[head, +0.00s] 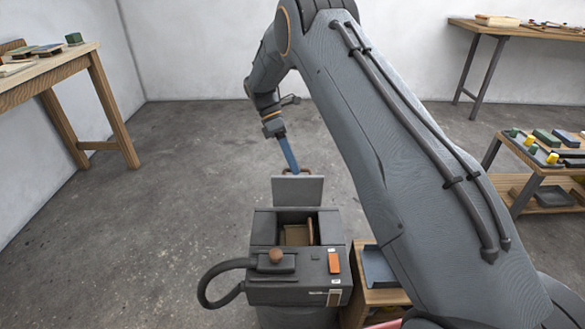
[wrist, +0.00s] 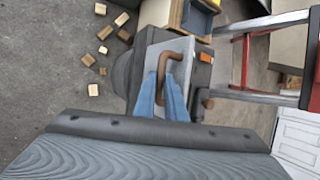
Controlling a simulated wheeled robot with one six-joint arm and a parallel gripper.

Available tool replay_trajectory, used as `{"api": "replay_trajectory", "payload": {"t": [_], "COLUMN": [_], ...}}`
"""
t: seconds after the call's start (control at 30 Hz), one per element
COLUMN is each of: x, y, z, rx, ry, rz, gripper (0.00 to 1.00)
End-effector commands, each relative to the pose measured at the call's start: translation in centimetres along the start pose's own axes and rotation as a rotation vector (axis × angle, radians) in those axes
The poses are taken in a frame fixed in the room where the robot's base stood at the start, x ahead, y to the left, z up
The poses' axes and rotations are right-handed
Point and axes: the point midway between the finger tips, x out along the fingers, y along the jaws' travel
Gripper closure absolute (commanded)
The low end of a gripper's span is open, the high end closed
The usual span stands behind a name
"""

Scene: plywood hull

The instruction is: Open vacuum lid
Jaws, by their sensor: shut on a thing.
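The vacuum (head: 300,292) stands on the floor in the lower middle of the head view, a dark box with a hose on its left. Its grey lid (head: 298,190) stands raised at the back of the box, and the inside shows, with something tan in it. In the wrist view the lid (wrist: 155,62) carries a brown curved handle (wrist: 190,62). My gripper (wrist: 172,82) has its blue fingers at this handle and is shut on it. In the head view my gripper (head: 291,168) reaches down behind the lid's top edge.
Several wooden blocks (wrist: 104,33) lie on the floor left of the vacuum in the wrist view. A red-and-grey frame (wrist: 262,22) stands to the right. In the head view, a wooden table (head: 70,62) is at left and a low shelf (head: 540,160) at right. The floor left of the vacuum is clear there.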

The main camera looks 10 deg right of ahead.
Motion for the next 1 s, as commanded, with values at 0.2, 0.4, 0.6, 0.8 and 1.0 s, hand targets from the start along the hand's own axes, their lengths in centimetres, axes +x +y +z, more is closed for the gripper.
{"api": "replay_trajectory", "payload": {"t": [0.2,0.4,0.6,0.8,1.0], "x": [0.67,0.71,0.76,0.59,0.3], "y": [0.67,0.74,0.71,0.69,0.63], "z": [-0.1,0.1,0.19,0.23,0.15], "rx": [-0.001,0.001,0.002,0.002,0.002], "ry": [0.007,0.007,0.007,0.005,0.004], "rz": [-0.008,-0.01,-0.012,-0.01,-0.007], "gripper": [1.0,1.0,1.0,0.7,0.7]}}
